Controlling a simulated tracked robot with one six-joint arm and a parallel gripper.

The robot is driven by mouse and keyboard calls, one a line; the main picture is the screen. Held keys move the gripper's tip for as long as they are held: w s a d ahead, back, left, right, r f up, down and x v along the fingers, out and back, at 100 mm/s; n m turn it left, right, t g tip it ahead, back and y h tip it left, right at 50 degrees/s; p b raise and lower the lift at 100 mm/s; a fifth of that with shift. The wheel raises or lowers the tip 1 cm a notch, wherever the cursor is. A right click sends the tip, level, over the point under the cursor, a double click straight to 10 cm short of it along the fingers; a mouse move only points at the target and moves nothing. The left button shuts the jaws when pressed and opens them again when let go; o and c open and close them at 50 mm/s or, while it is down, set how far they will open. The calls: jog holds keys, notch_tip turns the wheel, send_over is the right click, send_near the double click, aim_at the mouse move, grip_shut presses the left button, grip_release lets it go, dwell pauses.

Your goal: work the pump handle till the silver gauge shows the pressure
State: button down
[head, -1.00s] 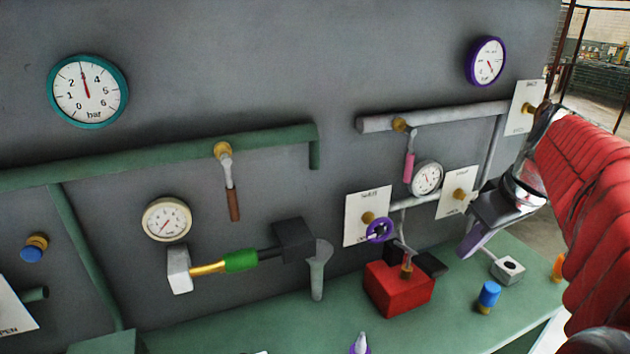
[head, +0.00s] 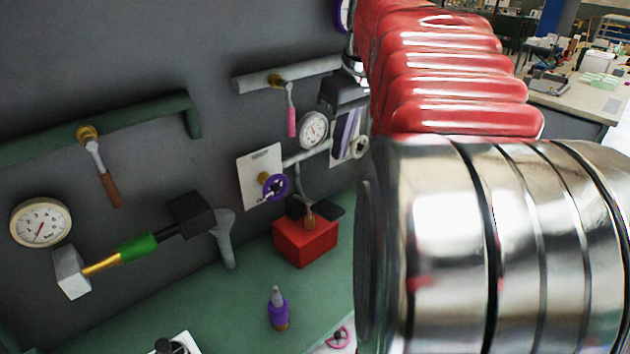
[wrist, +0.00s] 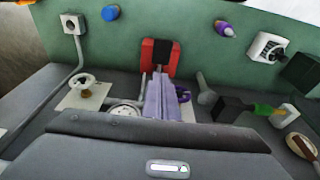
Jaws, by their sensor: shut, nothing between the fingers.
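The silver gauge (head: 312,130) has a white dial and sits on the wall's grey pipework; its reading is too small to tell. Below it, a red box (head: 306,240) with a black padded lever, probably the pump and its handle (head: 328,212), stands on the green bench. In the wrist view the red box (wrist: 147,55) and black lever (wrist: 163,52) lie beyond my fingertips. My gripper (wrist: 160,97) has purple fingers, shut and empty. In the head view my gripper (head: 345,130) is just right of the gauge, apart from the lever. The wrist view shows part of the gauge (wrist: 124,113).
A purple handwheel (head: 275,187) with a white card is left of the hose. A grey wrench-like post (head: 225,235) and a gold-green-black bar (head: 137,249) are further left. A purple-and-silver bottle-shaped part (head: 277,308) stands on the bench. My arm hides the right side.

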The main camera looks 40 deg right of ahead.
send_over(328, 208)
jog(key=f, duration=0.8)
jog(key=s+f, duration=0.1)
jog(key=f, duration=0.3)
jog(key=shift+d+f, duration=0.25)
jog(key=shift+f, duration=0.5)
jog(key=shift+a+f, duration=0.15)
